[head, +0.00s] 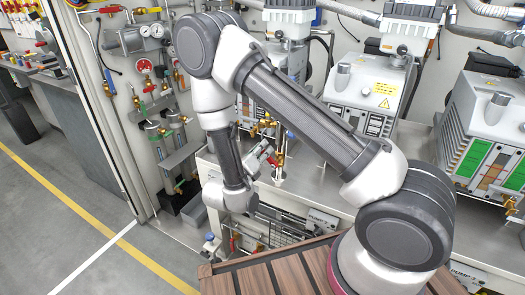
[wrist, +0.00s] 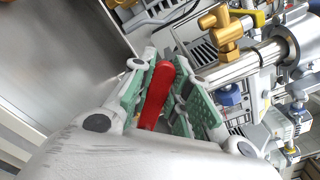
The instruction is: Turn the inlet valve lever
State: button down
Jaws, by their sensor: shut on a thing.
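The red lever (wrist: 157,96) shows in the wrist view as a long, flat bar with a rounded far end. My gripper (wrist: 165,78) is shut on it, with green-padded fingers on either side and the bar running lengthwise between them. The lever's near end and its joint to the valve are hidden behind my gripper's pale body. In the head view, my wrist hangs low in front of the pump cabinet, and small fittings there make the fingers and the lever hard to pick out.
A brass valve fitting (wrist: 226,28) and a metal pipe (wrist: 240,64) lie close right of my fingers. A smooth steel surface (wrist: 65,50) is on the left. In the head view, a gauge panel (head: 146,70) stands left and a pump (head: 366,88) stands behind my arm. The floor at left is open.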

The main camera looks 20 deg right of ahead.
jog(key=shift+a, duration=0.1)
jog(key=shift+w+a+f+n, duration=0.25)
jog(key=shift+f+n, duration=0.55)
jog(key=shift+n, duration=0.7)
jog(key=shift+w+a+f+n, duration=0.2)
jog(key=shift+f+n, duration=0.6)
jog(key=shift+n, duration=0.7)
jog(key=shift+w+a+f+n, duration=0.25)
jog(key=shift+f+n, duration=0.55)
jog(key=shift+n, duration=0.7)
jog(key=c, duration=1.4)
grip_release()
jog(key=shift+f, duration=0.1)
jog(key=shift+o, duration=0.3)
jog(key=v, duration=1.2)
